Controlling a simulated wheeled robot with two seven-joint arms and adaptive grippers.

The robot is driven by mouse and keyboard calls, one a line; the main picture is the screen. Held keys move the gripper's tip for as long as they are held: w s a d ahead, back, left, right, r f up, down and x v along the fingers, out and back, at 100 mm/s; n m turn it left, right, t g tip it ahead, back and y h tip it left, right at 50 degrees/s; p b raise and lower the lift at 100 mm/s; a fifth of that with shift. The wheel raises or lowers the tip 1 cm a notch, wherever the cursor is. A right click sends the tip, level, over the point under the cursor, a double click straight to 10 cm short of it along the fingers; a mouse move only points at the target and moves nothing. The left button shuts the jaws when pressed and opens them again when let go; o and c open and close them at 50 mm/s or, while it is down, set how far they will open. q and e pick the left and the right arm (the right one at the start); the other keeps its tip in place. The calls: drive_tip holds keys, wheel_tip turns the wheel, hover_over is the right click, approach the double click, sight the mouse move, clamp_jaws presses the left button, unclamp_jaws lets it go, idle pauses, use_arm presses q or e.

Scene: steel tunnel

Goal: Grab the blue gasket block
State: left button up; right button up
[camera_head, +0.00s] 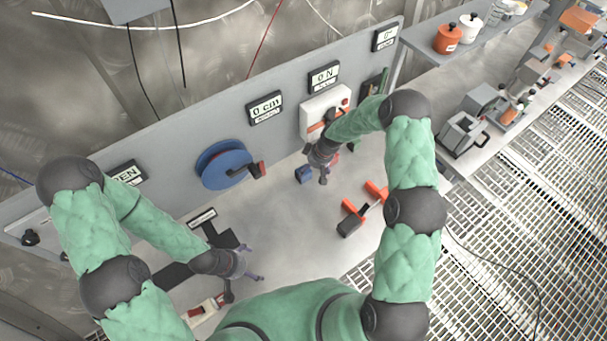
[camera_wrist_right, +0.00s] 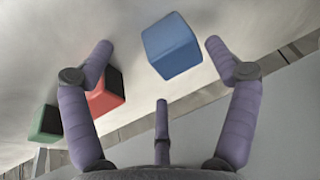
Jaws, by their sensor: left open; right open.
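The blue gasket block (camera_wrist_right: 171,46) is a small blue cube on the grey table, ahead of and between the open fingers in the right wrist view. In the head view the blue block (camera_head: 304,174) lies just left of my right gripper (camera_head: 324,172). My right gripper (camera_wrist_right: 160,75) is open and empty, with its fingers apart from the blue block. My left gripper (camera_head: 252,268) is open and empty over the left part of the table, away from the blocks.
A red block (camera_wrist_right: 106,94) lies by the left finger in the right wrist view, with a green block (camera_wrist_right: 46,122) further left. A blue wheel (camera_head: 224,165) with a handle stands on the panel. An orange-handled tool (camera_head: 352,208) lies right of the blocks.

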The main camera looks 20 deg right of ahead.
use_arm(q)
drive_tip(key=shift+f, duration=0.1)
use_arm(e)
drive_tip(key=shift+w+a, duration=0.55)
drive_tip(key=shift+a, duration=0.25)
use_arm(q)
wheel_tip(320, 180, down, 2)
drive_tip(key=shift+f+b, duration=0.2)
drive_tip(key=shift+b, duration=1)
use_arm(e)
drive_tip(key=x, duration=0.5)
use_arm(q)
drive_tip(key=shift+r, duration=0.1)
use_arm(e)
drive_tip(key=shift+s, duration=0.1)
drive_tip(key=c, duration=1.5)
